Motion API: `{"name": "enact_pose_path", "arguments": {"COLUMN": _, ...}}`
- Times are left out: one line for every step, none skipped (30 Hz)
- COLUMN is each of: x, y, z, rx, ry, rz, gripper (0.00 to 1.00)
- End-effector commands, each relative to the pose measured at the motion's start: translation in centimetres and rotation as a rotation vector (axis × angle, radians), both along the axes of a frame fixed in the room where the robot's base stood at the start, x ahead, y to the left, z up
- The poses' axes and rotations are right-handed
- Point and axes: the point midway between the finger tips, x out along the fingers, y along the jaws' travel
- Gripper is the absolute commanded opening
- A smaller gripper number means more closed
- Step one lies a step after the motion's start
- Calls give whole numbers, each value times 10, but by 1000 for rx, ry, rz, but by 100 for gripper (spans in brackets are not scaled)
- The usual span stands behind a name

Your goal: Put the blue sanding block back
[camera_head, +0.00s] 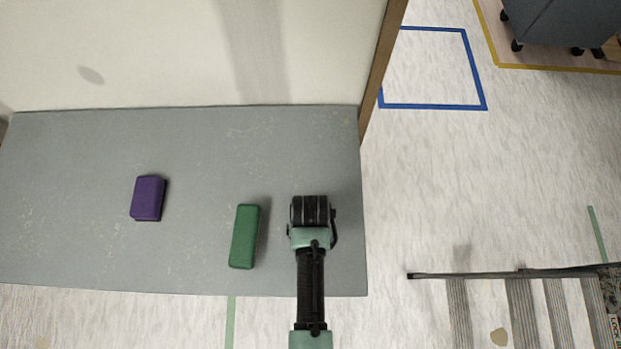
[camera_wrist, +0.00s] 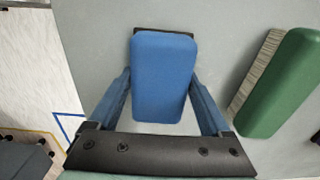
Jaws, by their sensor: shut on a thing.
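The blue sanding block (camera_wrist: 163,78) is between the two fingers of my gripper (camera_wrist: 163,100) in the wrist view, and the fingers are shut on its sides. A dark layer shows along its far edge. Grey tabletop lies behind it; I cannot tell whether the block touches it. In the head view my gripper (camera_head: 312,212) is over the right part of the grey table (camera_head: 200,140), and my wrist hides the block there.
A green block (camera_head: 244,236) lies just left of my gripper; its bristled side shows in the wrist view (camera_wrist: 283,85). A purple block (camera_head: 148,197) lies farther left. A pale wall panel (camera_head: 180,50) stands along the table's back. A ribbed platform (camera_head: 520,305) is at lower right.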

Motion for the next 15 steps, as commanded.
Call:
{"name": "enact_pose_path", "arguments": {"x": 0, "y": 0, "z": -1, "rx": 0, "ry": 0, "rz": 0, "gripper": 24}}
{"name": "enact_pose_path", "arguments": {"x": 0, "y": 0, "z": -2, "rx": 0, "ry": 0, "rz": 0, "gripper": 24}}
{"name": "enact_pose_path", "arguments": {"x": 0, "y": 0, "z": -4, "rx": 0, "ry": 0, "rz": 0, "gripper": 24}}
{"name": "enact_pose_path", "arguments": {"x": 0, "y": 0, "z": -5, "rx": 0, "ry": 0, "rz": 0, "gripper": 24}}
{"name": "enact_pose_path", "arguments": {"x": 0, "y": 0, "z": -6, "rx": 0, "ry": 1, "rz": 0, "gripper": 24}}
{"name": "enact_pose_path", "arguments": {"x": 0, "y": 0, "z": -7, "rx": 0, "ry": 1, "rz": 0, "gripper": 24}}
{"name": "enact_pose_path", "arguments": {"x": 0, "y": 0, "z": -8, "rx": 0, "ry": 1, "rz": 0, "gripper": 24}}
{"name": "enact_pose_path", "arguments": {"x": 0, "y": 0, "z": -7, "rx": 0, "ry": 1, "rz": 0, "gripper": 86}}
{"name": "enact_pose_path", "arguments": {"x": 0, "y": 0, "z": -7, "rx": 0, "ry": 1, "rz": 0, "gripper": 93}}
{"name": "enact_pose_path", "arguments": {"x": 0, "y": 0, "z": -7, "rx": 0, "ry": 1, "rz": 0, "gripper": 98}}
{"name": "enact_pose_path", "arguments": {"x": 0, "y": 0, "z": -7, "rx": 0, "ry": 1, "rz": 0, "gripper": 100}}
{"name": "enact_pose_path", "arguments": {"x": 0, "y": 0, "z": -7, "rx": 0, "ry": 1, "rz": 0, "gripper": 100}}
{"name": "enact_pose_path", "arguments": {"x": 0, "y": 0, "z": -7, "rx": 0, "ry": 1, "rz": 0, "gripper": 100}}
{"name": "enact_pose_path", "arguments": {"x": 0, "y": 0, "z": -7, "rx": 0, "ry": 1, "rz": 0, "gripper": 100}}
{"name": "enact_pose_path", "arguments": {"x": 0, "y": 0, "z": -7, "rx": 0, "ry": 1, "rz": 0, "gripper": 100}}
